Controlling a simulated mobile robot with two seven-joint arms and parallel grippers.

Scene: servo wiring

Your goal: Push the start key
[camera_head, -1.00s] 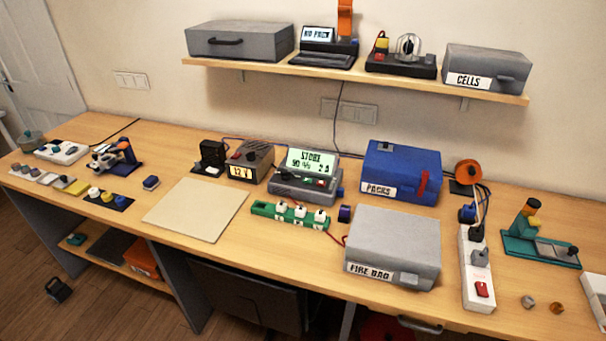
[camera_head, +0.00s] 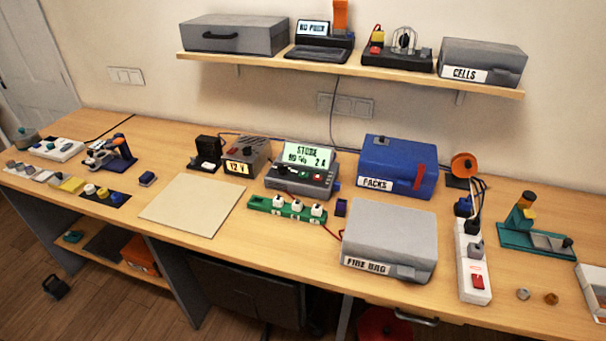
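A grey charger-like device (camera_head: 300,178) stands at the middle of the bench. Its lit display (camera_head: 306,156) reads "STORE" above a smaller line that seems to end in "2 A". Small keys show on the front panel below the display. Their labels are too small to read, so I cannot tell which one is the start key. Neither of my grippers is in view, and nothing covers the front of the device.
A green strip with white plugs (camera_head: 287,208) lies in front of the device. A blue PACKS box (camera_head: 398,167) and grey FIRE BAG box (camera_head: 390,240) stand to the right. The 12 V unit (camera_head: 246,157) is left. A beige mat (camera_head: 193,207) lies bare.

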